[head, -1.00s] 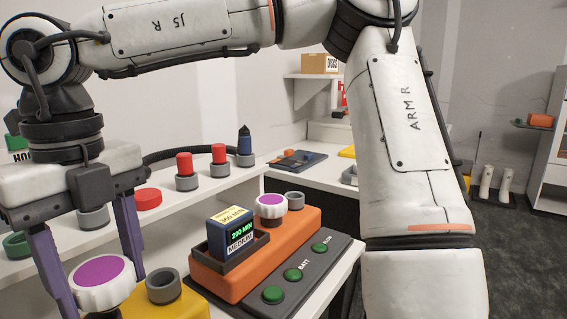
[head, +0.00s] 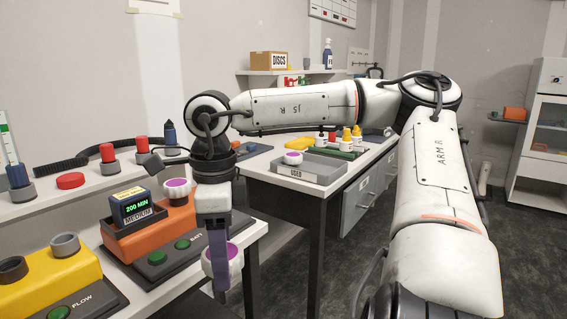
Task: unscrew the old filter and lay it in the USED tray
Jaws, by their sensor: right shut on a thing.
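My right gripper (head: 220,270) is shut on a white filter (head: 208,266) with a purple top. It holds the filter in the air past the near bench's right edge; one finger covers its middle. A similar filter (head: 177,190) sits on the orange unit (head: 160,220). The USED tray (head: 310,172) is grey and stands on the far bench. A white filter (head: 293,157) shows at its left side. My left gripper is not in view.
A display box (head: 135,207) stands on the orange unit. Red-topped and blue parts line the shelf behind. Yellow-capped bottles (head: 346,135) and a green holder (head: 342,152) stand behind the USED tray. A floor gap separates the two benches.

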